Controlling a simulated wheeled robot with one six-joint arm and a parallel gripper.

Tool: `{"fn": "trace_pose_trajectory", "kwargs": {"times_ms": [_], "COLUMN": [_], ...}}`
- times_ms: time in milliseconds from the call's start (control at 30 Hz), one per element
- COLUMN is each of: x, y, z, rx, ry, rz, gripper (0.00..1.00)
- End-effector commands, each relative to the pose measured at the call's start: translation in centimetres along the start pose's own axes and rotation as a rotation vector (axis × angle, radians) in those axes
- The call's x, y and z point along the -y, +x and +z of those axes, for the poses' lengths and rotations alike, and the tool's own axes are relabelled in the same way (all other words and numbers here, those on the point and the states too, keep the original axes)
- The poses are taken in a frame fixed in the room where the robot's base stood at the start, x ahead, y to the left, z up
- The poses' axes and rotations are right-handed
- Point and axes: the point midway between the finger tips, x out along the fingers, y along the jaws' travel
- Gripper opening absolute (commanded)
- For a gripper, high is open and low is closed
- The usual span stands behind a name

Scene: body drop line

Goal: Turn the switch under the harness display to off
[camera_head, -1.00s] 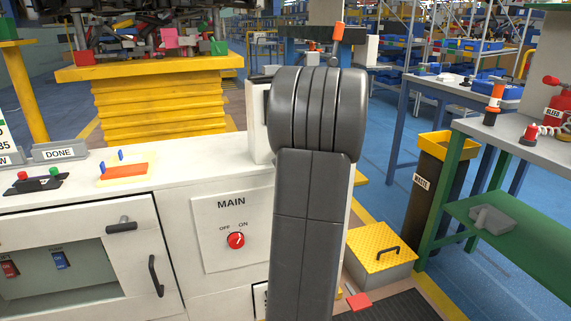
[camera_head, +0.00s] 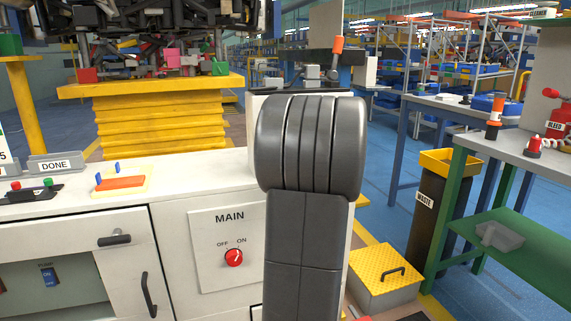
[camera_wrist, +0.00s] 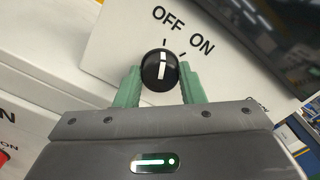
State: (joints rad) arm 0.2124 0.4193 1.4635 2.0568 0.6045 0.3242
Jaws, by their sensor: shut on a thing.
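In the wrist view, a round black switch knob (camera_wrist: 160,70) with a white pointer line sits on a white panel (camera_wrist: 115,35) marked OFF and ON. The pointer line runs close to the direction of the OFF tick. The green fingers of my gripper (camera_wrist: 160,86) stand on both sides of the knob, shut on it. A dark screen-like surface (camera_wrist: 270,40) fills the upper right; I cannot tell if it is the harness display. In the head view, my arm hides the gripper and this switch.
A white cabinet with a red MAIN knob (camera_head: 234,257) stands left of my arm. An orange pad (camera_head: 121,183) and a DONE sign (camera_head: 54,164) are on its top. A yellow box (camera_head: 386,279) and a waste bin (camera_head: 432,210) stand right on the floor.

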Motion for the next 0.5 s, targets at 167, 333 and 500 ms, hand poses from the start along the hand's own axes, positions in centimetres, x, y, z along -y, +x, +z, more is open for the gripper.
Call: {"fn": "trace_pose_trajectory", "kwargs": {"times_ms": [167, 333, 500], "x": [0.01, 0.01, 0.03], "y": [0.0, 0.0, -0.18], "z": [0.03, 0.01, 0.0], "rx": [0.001, 0.0, 0.0], "ry": [-0.002, -0.001, 0.0], "rz": [0.0, 0.0, 0.0], "gripper": [0.53, 0.57, 0.57]}}
